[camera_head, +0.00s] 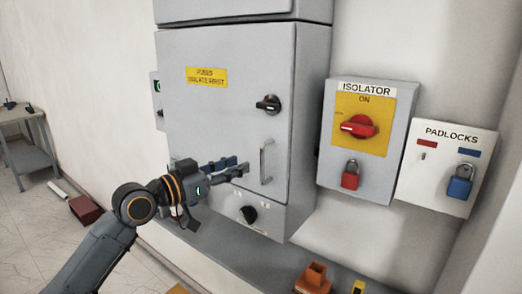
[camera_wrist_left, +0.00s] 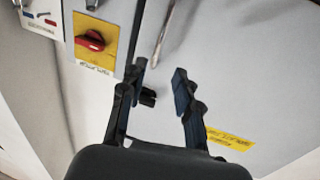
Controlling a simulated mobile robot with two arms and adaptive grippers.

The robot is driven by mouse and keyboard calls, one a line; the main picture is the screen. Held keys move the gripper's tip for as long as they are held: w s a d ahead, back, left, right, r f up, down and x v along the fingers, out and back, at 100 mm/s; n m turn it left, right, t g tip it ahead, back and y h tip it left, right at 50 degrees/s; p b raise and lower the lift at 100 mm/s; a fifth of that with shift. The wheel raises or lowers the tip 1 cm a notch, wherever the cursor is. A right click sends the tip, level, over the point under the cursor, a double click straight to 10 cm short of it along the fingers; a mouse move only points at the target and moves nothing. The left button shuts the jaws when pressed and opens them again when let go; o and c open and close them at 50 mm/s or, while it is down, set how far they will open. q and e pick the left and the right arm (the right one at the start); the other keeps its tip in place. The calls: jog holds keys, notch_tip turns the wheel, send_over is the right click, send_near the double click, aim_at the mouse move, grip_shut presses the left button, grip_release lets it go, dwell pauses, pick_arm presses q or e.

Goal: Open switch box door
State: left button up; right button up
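The grey switch box door (camera_head: 220,120) is shut, with a yellow label (camera_head: 207,77), a black rotary knob (camera_head: 268,104) and a vertical metal bar handle (camera_head: 266,161) near its right edge. My left gripper (camera_head: 242,168) is in front of the door, just left of the handle. In the left wrist view the left gripper (camera_wrist_left: 160,76) has its fingers apart with nothing between them. The handle (camera_wrist_left: 163,32) shows beyond the fingertips, and the black knob (camera_wrist_left: 148,97) shows behind one finger. I see no contact with the handle. My right gripper is not in view.
Right of the box are the isolator (camera_head: 390,105) with its red switch (camera_head: 358,126) and red padlock (camera_head: 350,174), and the padlocks board (camera_head: 425,178) with a blue padlock (camera_head: 460,183). A grey ledge (camera_head: 225,250) runs below. A table (camera_head: 30,155) stands far left.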

pick_arm(q)
jog(key=p, duration=0.3)
send_over(262, 179)
jog(key=shift+w+d+r, duration=0.1)
jog(key=shift+w, duration=0.3)
grip_shut()
